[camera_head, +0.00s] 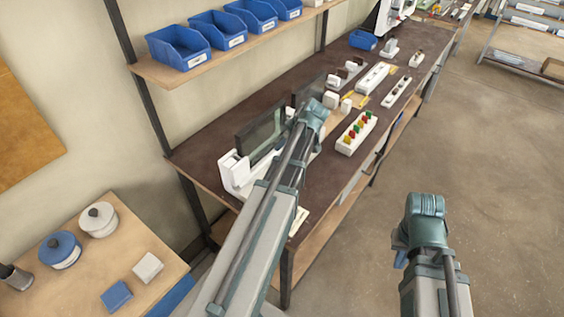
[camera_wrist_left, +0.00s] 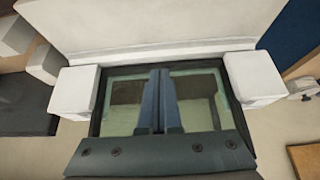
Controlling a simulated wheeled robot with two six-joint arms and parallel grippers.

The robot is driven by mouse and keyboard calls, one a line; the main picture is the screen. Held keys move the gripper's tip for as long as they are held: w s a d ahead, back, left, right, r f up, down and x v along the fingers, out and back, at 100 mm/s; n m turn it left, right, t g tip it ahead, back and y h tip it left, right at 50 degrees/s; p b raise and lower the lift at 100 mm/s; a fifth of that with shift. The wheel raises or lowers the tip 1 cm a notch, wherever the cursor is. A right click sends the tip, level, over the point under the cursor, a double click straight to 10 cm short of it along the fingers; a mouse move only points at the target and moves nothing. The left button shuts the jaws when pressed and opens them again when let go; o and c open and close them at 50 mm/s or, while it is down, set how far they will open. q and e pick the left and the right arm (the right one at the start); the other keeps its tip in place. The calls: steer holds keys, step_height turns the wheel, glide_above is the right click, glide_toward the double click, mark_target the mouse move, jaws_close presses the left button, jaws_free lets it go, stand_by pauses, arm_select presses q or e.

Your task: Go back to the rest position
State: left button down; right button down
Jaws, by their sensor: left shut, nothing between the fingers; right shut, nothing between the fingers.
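My left arm reaches over the dark bench (camera_head: 215,140) in the head view, and its wrist hides the fingers there. In the left wrist view my left gripper (camera_wrist_left: 161,98) is shut and empty, its two dark blue fingers side by side. Behind the fingers is a glass panel (camera_wrist_left: 205,84) with white blocks (camera_wrist_left: 74,92) at both ends and a wide white body above. I cannot tell whether the fingers touch it. My right gripper (camera_head: 400,257) is shut beside my right wrist, over the open floor and clear of the bench. Its fingertips are mostly hidden.
A dark-framed pane (camera_head: 262,135) stands in a white holder (camera_head: 234,170) beside my left arm. A white block with coloured pegs (camera_head: 356,133) is right of my left wrist. Blue bins (camera_head: 178,55) line a shelf above. A wooden side table (camera_head: 112,252) is at lower left. The floor (camera_head: 480,160) is free.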

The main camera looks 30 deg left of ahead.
arm_select(q)
steer(key=shift+r+p, duration=0.3)
steer(key=shift+r, duration=0.3)
steer(key=s+d+f+m+h, duration=0.1)
steer(key=s+d+m, duration=0.4)
steer(key=d, duration=0.6)
steer(key=s+d+f+m+h, duration=0.1)
steer(key=s+d+m+h, duration=0.1)
steer(key=s+d+m, duration=0.4)
steer(key=s+d+f+m+h, duration=0.1)
steer(key=s+d+m, duration=0.5)
steer(key=d, duration=1.2)
steer(key=m+h, duration=0.1)
steer(key=m, duration=0.2)
steer(key=shift+d+m+g, duration=0.2)
steer(key=shift+m+g, duration=0.2)
